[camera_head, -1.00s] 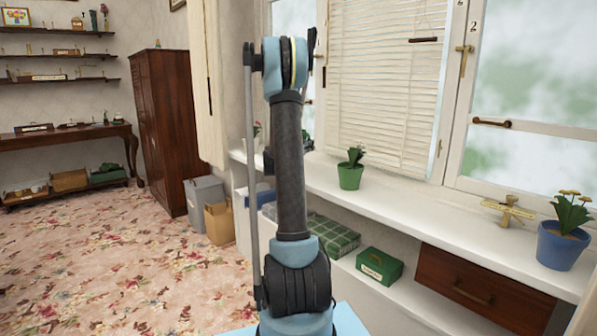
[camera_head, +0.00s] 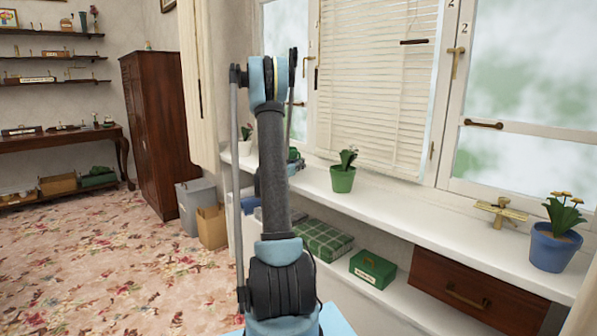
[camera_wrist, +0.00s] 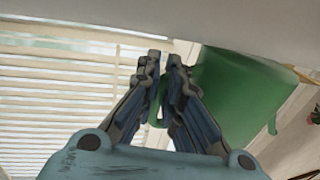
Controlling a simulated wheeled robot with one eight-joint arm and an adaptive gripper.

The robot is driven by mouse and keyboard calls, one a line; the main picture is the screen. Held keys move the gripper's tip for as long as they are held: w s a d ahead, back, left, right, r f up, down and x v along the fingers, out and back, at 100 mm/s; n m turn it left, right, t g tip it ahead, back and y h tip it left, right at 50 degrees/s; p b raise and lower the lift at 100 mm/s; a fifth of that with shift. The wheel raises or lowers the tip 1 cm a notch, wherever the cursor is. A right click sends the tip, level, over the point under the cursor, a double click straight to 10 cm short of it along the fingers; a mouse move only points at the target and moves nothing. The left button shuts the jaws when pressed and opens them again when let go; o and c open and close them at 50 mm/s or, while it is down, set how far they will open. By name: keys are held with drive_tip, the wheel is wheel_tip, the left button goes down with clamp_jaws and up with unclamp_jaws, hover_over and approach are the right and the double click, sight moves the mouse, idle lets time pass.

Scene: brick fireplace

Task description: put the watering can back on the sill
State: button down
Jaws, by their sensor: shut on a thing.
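The green watering can (camera_wrist: 240,95) fills the right middle of the wrist view. My gripper (camera_wrist: 163,62) is shut on it, with the fingers at a thin green part on the can's left side. In the head view my gripper (camera_head: 295,166) shows partly behind my arm, at the left part of the white sill (camera_head: 400,208). A small green patch there seems to be the can, mostly hidden. I cannot tell whether the can touches the sill.
On the sill stand a white pot (camera_head: 244,147) at the left, a green potted plant (camera_head: 343,178), a brass tap-like object (camera_head: 500,212) and a blue flowerpot (camera_head: 553,247). A green box (camera_head: 372,269) sits on the shelf below.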

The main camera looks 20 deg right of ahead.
drive_tip(key=shift+f, duration=1.05)
drive_tip(key=c, duration=1.7)
unclamp_jaws()
